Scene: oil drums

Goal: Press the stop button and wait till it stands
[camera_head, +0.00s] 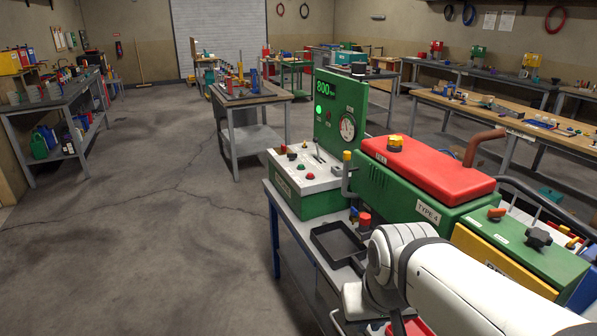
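A green control box (308,204) with a pale sloped top stands on the near bench, left of the red-topped green machine (428,170). Small red and green buttons (306,172) and a lever (319,153) sit on its top. Labels there are too small to read, so I cannot tell which button is the stop. The green panel (340,100) behind shows a lit reading of 800, a lit green lamp (319,110) and a round dial (348,127). My white arm reaches in from the lower right, in front of the bench. My gripper's fingertips are not visible.
A black open tray (338,244) and a red-capped item (365,221) lie on the bench between my arm and the control box. A yellow-and-green unit (515,250) is at the right. Open concrete floor (150,240) lies to the left.

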